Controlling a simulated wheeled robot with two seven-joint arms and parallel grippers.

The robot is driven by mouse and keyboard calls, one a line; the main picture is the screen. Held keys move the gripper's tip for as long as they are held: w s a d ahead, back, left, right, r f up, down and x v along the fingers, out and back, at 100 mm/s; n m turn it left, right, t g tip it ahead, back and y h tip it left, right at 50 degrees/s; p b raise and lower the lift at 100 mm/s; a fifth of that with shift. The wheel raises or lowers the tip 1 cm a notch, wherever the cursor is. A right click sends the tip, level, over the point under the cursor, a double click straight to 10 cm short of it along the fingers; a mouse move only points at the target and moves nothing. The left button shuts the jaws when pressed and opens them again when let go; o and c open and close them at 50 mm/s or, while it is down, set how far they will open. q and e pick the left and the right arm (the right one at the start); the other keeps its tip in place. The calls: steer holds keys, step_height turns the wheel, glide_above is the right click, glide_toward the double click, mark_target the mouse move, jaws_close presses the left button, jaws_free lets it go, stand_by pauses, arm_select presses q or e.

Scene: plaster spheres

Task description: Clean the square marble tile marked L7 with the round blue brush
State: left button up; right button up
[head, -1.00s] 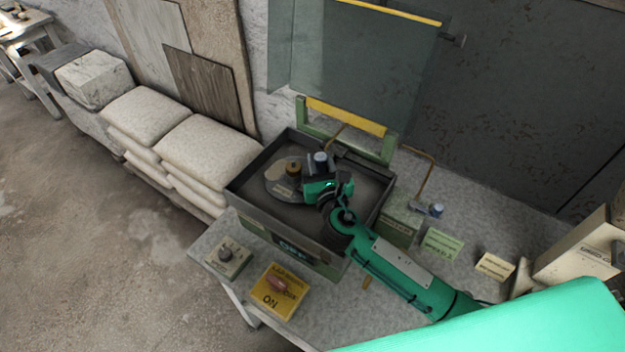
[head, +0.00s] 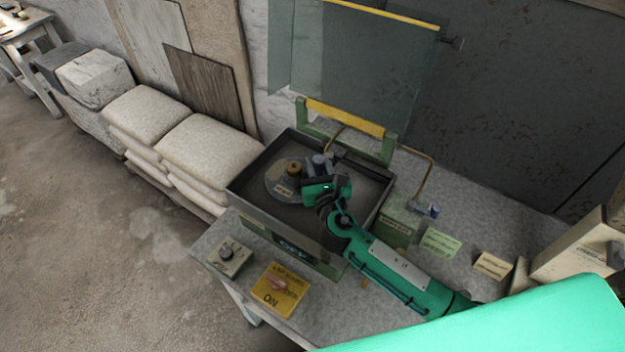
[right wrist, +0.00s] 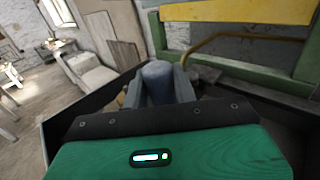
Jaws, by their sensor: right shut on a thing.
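My right gripper (head: 313,167) is over the dark square tray on the bench. It is shut on a round blue-grey thing (head: 319,160), which looks like the round blue brush. In the right wrist view this thing (right wrist: 157,80) stands between the two grey fingers, with its lower end hidden. A round grey disc (head: 275,182) with a small label lies in the tray (head: 248,198), just left of the gripper. No square marble tile marked L7 can be made out. My left gripper is not in view.
A brown knob (head: 293,168) stands on the disc. A green frame with a yellow bar (head: 345,116) rises behind the tray. A bent copper pipe (head: 431,175) stands to the right. A yellow switch box (head: 278,288) and a dial box (head: 229,256) sit in front.

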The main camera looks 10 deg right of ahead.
steer(key=shift+w+d, duration=0.3)
steer(key=shift+s+a+p, duration=0.55)
steer(key=shift+s+a, duration=0.25)
steer(key=shift+r, duration=0.1)
steer(key=shift+w+d+r+p, duration=0.45)
steer(key=shift+r+p, duration=0.25)
steer(key=shift+p, duration=0.15)
steer(key=shift+a, duration=0.1)
